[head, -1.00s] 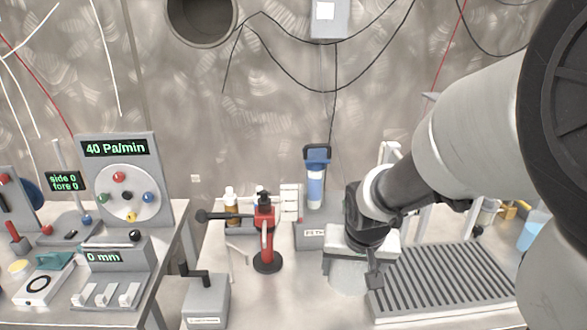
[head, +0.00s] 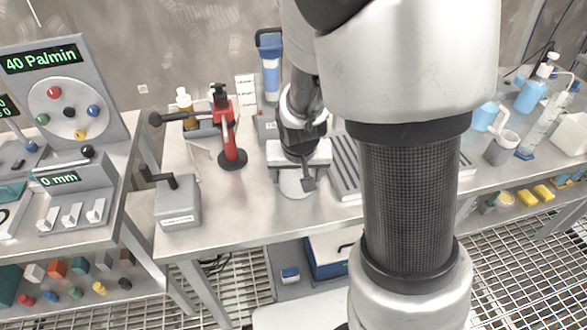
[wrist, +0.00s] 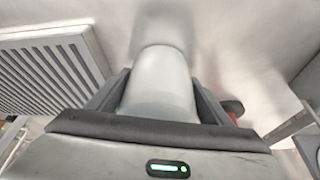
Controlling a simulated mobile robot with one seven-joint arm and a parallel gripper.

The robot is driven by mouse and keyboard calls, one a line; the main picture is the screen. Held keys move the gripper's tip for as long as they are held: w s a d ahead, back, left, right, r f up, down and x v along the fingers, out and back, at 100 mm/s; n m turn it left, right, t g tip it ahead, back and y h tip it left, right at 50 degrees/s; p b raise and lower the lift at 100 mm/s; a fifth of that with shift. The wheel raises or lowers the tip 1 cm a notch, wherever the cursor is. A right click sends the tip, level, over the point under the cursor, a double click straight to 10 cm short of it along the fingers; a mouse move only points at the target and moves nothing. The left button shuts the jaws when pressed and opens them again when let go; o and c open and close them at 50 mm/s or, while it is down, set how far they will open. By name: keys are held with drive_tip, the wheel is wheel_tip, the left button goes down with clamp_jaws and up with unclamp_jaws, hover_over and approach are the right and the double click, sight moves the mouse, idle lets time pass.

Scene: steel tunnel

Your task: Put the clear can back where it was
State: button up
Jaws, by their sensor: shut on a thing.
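A pale, translucent grey can (wrist: 163,80) stands between the two dark fingers of my gripper (wrist: 160,95) in the wrist view, with a finger against each side. In the head view my gripper (head: 300,160) is low over the steel bench (head: 215,225), and the lower part of the can (head: 296,184) shows beneath it. The can looks upright, at or very near the bench top. It is left of the ribbed grey rack (head: 345,168) and right of the red stand (head: 228,125). The can's upper part is hidden by my gripper.
A blue filter housing (head: 270,70) stands behind my gripper. A grey box with a crank (head: 178,205) is at the bench's front left. My arm hides the bench's middle right. Bare bench lies in front of the can.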

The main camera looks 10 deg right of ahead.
drive_tip(key=shift+f, duration=0.2)
drive_tip(key=o, duration=1.3)
drive_tip(key=s+r+p, duration=0.2)
drive_tip(key=s+r, duration=0.4)
drive_tip(key=r, duration=0.3)
drive_tip(key=s+r+n+p, duration=0.1)
drive_tip(key=s+r+p, duration=0.1)
drive_tip(key=s+r, duration=0.4)
drive_tip(key=s+r+n+t+p, duration=0.1)
drive_tip(key=s+r, duration=0.4)
drive_tip(key=r, duration=0.8)
drive_tip(key=shift+s+y+p, duration=0.4)
drive_tip(key=shift+p, duration=0.4)
